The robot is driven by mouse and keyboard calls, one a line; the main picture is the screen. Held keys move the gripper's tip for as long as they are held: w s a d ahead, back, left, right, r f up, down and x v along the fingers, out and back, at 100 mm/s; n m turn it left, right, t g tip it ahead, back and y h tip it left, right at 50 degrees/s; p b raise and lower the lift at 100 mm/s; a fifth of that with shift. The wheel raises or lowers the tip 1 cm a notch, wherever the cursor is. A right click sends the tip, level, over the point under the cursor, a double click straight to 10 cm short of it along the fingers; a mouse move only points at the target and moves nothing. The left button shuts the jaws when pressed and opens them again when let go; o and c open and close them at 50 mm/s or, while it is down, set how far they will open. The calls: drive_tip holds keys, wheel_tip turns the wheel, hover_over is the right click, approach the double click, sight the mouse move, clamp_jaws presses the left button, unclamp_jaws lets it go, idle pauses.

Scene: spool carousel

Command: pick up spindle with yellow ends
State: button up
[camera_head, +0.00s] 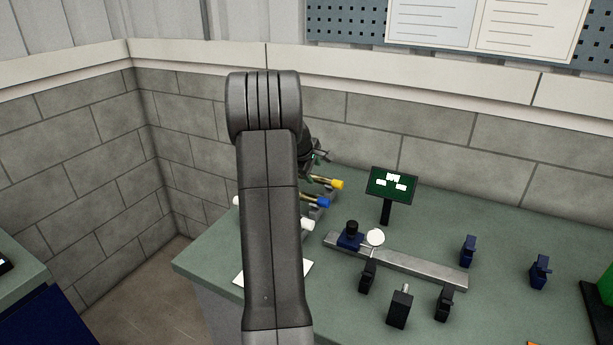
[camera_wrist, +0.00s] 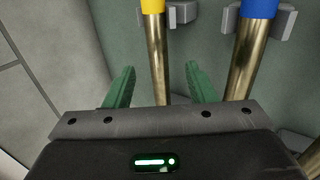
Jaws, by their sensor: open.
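The spindle with yellow ends shows in the head view as a brass rod with a yellow end (camera_head: 337,184) on the green bench, partly behind my arm. In the wrist view its brass shaft (camera_wrist: 158,60) runs up the picture between my two green fingers, with the yellow end at the top edge. Its other end is hidden below my gripper body. My gripper (camera_wrist: 159,67) is open, one finger on each side of the shaft, with visible gaps. In the head view my gripper (camera_head: 318,155) is partly hidden by my arm, above the spindle.
A spindle with a blue end (camera_wrist: 259,8) lies just right of my right finger, on grey holders. White ends (camera_head: 306,224) show nearer in the head view. A small screen (camera_head: 391,186) and a metal rail (camera_head: 410,267) stand to the right. A block wall (camera_head: 450,160) runs behind.

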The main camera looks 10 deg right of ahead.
sight(315, 177)
drive_tip(key=shift+w+a+p+x, duration=0.15)
drive_tip(key=shift+p+x, duration=0.25)
drive_tip(key=shift+x, duration=1)
drive_tip(key=shift+w+a+p+x, duration=0.1)
drive_tip(key=shift+p+x, duration=0.25)
drive_tip(key=shift+x, duration=1.05)
drive_tip(key=shift+r, duration=0.15)
clamp_jaws()
drive_tip(key=shift+w+r, duration=0.1)
drive_tip(key=shift+r, duration=0.05)
